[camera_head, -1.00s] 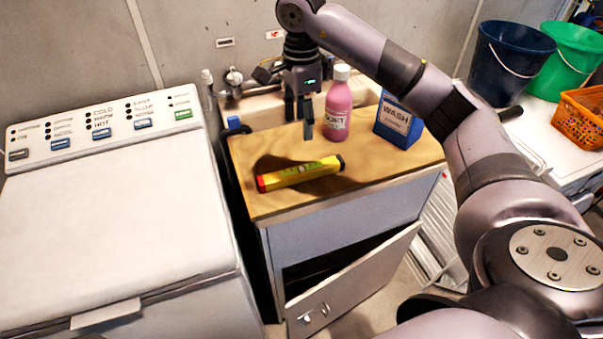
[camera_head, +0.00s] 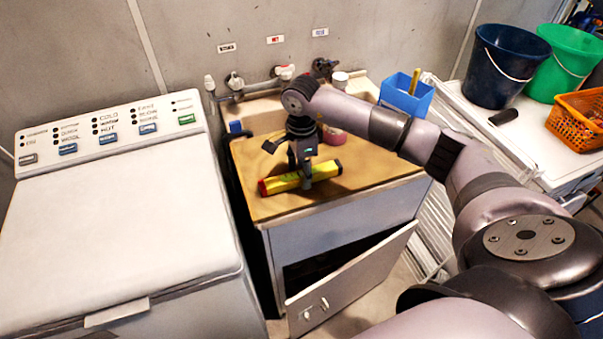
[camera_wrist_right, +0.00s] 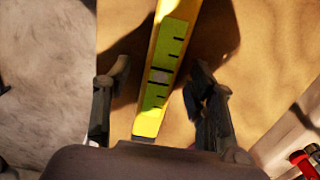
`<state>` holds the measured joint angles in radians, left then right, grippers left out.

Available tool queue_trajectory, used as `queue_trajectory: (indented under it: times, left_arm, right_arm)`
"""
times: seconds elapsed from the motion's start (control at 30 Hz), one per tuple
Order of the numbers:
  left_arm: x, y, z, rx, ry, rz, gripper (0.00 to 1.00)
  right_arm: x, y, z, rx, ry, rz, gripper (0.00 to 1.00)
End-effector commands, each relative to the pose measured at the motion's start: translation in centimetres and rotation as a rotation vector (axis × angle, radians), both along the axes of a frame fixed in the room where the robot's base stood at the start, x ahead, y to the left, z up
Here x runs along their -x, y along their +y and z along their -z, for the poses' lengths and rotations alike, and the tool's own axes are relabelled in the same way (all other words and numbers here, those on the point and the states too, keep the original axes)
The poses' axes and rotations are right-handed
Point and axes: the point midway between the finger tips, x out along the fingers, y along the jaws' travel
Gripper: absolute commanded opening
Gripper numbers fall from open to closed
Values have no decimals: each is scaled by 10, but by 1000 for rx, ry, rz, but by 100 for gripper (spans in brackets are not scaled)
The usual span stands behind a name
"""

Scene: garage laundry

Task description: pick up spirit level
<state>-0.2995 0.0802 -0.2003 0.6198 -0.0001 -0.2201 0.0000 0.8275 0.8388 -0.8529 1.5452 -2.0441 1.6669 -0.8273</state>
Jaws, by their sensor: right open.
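The spirit level (camera_head: 272,186) is a yellow bar with a red end and a dark end. It lies flat on the wooden cabinet top, its middle partly hidden by my right gripper (camera_head: 306,177). The gripper is open and points down over the level. In the right wrist view, the level (camera_wrist_right: 168,62) runs between the two open fingers of the gripper (camera_wrist_right: 160,82), with a gap on each side. Contact with the level does not show. My left gripper is not in view.
The wooden top (camera_head: 262,207) is bare in front of the level. A pink bottle (camera_head: 334,138) stands behind, mostly hidden by my arm. A blue caddy (camera_head: 408,97) is behind my arm. A washer (camera_head: 120,235) stands at left. The cabinet door (camera_head: 350,272) hangs open.

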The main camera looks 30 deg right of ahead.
Motion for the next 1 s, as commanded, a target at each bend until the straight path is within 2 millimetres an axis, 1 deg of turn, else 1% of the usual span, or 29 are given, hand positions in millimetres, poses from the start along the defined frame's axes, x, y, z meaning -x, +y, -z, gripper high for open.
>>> queue_trajectory:
  times: [0.23,1.0]
  left_arm:
    - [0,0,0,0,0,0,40]
    - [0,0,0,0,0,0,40]
  right_arm:
    - [0,0,2,-1,-1,0,51]
    - [0,0,1,-1,-1,0,0]
